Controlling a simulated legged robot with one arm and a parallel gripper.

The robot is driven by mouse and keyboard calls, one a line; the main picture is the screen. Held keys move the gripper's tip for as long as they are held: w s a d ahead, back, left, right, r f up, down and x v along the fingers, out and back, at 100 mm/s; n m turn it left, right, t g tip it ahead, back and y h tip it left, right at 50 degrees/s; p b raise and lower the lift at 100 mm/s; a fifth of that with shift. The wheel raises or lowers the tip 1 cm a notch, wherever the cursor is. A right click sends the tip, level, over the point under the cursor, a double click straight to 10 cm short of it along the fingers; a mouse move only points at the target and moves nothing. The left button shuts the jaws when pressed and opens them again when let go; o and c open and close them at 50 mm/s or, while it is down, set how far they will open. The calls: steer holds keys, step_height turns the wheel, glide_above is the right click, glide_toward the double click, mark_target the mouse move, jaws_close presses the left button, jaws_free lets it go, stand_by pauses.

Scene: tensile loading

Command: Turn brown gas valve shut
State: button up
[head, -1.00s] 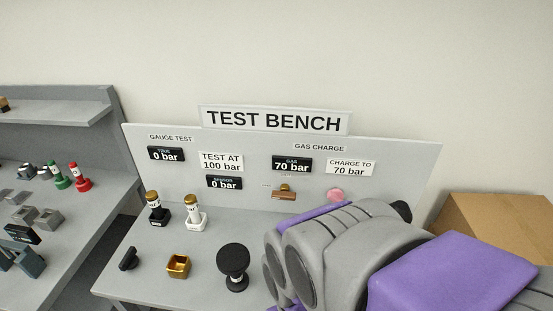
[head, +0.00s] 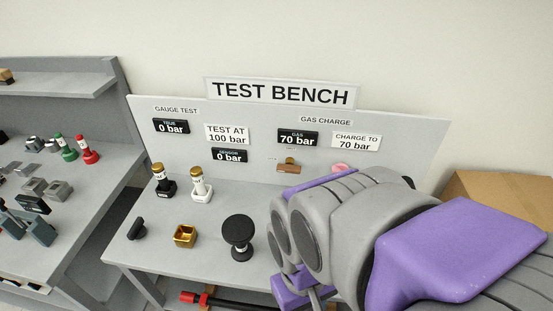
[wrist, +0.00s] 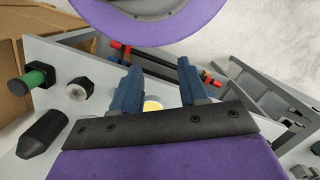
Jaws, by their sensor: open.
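The brown gas valve (head: 288,166) is on the test bench's upright panel, below the black gas display (head: 298,138), which reads 70 bar. Its brown handle lies roughly level, with a gold-coloured stem above it. In the head view my arm covers the lower right of the bench, and my fingers cannot be made out clearly there. In the wrist view my gripper (wrist: 157,75) is open, with two blue fingers apart and nothing held between them. I cannot make out the brown valve in the wrist view.
A pink knob (head: 341,168) sits right of the valve, partly behind my arm. A black round-topped piece (head: 238,232), a gold cup (head: 185,236) and two gold-capped gauges stand on the bench. A cardboard box (head: 490,190) is at the right.

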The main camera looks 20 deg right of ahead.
steer(key=shift+w+r, duration=0.1)
steer(key=shift+w, duration=0.1)
steer(key=shift+c, duration=0.8)
steer(key=w+d+r+m, duration=0.1)
steer(key=w, duration=0.5)
steer(key=w+d+r+t+p, duration=0.1)
steer(key=w+d+r, duration=0.1)
steer(key=w, duration=0.4)
steer(key=w+d+r+m+t, duration=0.1)
steer(key=w+d+r, duration=0.1)
steer(key=w, duration=0.4)
steer(key=shift+w+d+m+p, duration=0.1)
steer(key=shift+w+m+p, duration=0.2)
steer(key=shift+w+p, duration=0.1)
jaws_close()
steer(key=r+m+t+h+p, duration=0.2)
steer(key=m+t, duration=0.1)
steer(key=m, duration=0.1)
glide_above(297, 168)
steer(key=s+a, duration=0.2)
steer(key=s, duration=0.1)
steer(key=b+x, duration=0.1)
steer(key=x, duration=0.3)
steer(key=s+b+x, duration=0.1)
steer(key=x, duration=0.4)
steer(key=b+x, duration=0.1)
steer(key=x, duration=0.4)
steer(key=shift+s+a+f, duration=0.25)
steer(key=shift+a+f, duration=0.1)
